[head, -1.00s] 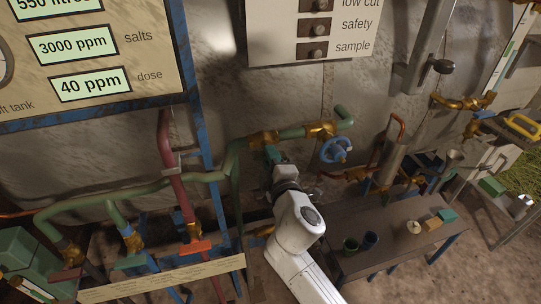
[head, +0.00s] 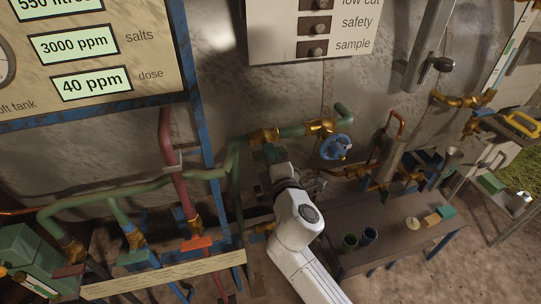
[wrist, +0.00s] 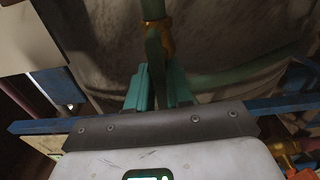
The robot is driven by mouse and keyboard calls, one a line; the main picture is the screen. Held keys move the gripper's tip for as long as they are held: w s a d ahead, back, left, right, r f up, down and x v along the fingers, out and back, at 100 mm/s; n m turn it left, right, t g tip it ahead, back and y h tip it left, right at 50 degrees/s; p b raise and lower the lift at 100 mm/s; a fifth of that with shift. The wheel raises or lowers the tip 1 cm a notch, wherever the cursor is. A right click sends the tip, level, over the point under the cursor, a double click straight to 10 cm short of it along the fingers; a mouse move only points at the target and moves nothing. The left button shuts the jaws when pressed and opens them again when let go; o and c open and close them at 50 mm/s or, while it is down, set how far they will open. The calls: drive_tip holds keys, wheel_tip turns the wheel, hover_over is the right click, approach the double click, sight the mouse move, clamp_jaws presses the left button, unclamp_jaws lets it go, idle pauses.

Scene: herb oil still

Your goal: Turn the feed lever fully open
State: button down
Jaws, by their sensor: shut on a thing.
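The feed lever, a flat green handle (wrist: 153,48), hangs down from a brass valve in the wrist view (wrist: 158,25). My gripper (wrist: 157,80) has its two teal fingers on either side of the handle and is shut on it. In the head view, my gripper (head: 268,154) is just below the brass valve (head: 263,136) on the green pipe. The handle is mostly hidden there behind my gripper and wrist.
A blue handwheel (head: 335,147) is close to the right of my gripper. A red pipe (head: 174,165) and a blue post (head: 205,135) stand to the left. A low dark table (head: 385,240) with cups and small blocks stands at right.

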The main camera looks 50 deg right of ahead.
drive_tip(key=c, duration=1.1)
unclamp_jaws()
drive_tip(key=shift+b+v, duration=1.6)
drive_tip(key=shift+v, duration=3.85)
drive_tip(key=shift+w, duration=0.1)
